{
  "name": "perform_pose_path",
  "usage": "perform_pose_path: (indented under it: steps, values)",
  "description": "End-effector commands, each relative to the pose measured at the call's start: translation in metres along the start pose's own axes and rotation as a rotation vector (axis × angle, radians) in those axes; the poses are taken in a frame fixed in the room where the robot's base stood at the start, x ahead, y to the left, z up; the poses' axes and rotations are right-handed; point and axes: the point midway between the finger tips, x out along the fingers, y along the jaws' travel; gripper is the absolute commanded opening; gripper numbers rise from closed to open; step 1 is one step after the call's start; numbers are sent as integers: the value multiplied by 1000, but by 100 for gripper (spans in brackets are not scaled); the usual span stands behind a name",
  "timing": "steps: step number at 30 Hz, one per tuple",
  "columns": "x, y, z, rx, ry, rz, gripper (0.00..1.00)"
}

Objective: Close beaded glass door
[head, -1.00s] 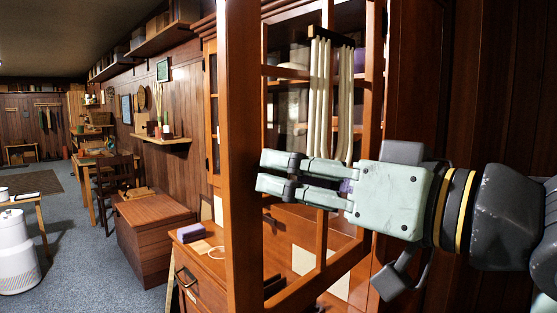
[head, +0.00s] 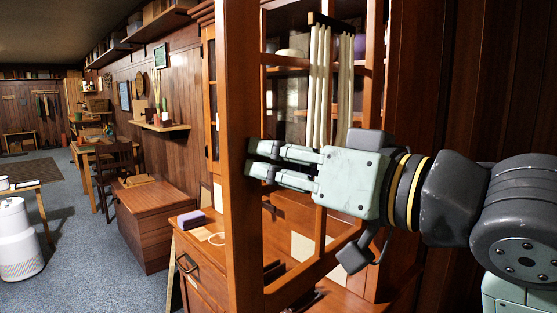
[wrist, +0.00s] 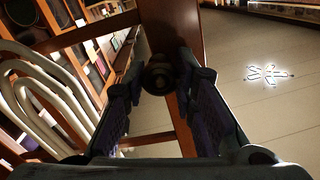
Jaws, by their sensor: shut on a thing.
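The glass door (head: 238,190) is a reddish-brown wooden frame with panes, standing open out from the cabinet (head: 208,90). Pale beaded strands (head: 318,85) hang from a dark bar at its upper part. In the wrist view, the door's upright edge (wrist: 172,25) runs between my fingers and a dark round knob (wrist: 158,76) sits there. My gripper (head: 252,160) reaches from the right to the door's outer upright, its fingertips around the knob. The knob is hidden in the head view. The strands also show in the wrist view (wrist: 45,95).
A wooden chest (head: 150,220) and a white cylinder (head: 17,240) stand further left. Blue-grey carpet (head: 90,270) is free between them. A panelled wall is at the right.

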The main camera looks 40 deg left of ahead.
Motion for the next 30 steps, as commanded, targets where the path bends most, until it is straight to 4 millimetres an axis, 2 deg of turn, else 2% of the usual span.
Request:
perform_pose_path:
  steps: [8, 30]
  values:
    - [0, 0, 0, 0, 0, 0, 0]
    - [5, 2, -1, -1, 6, 22, 0]
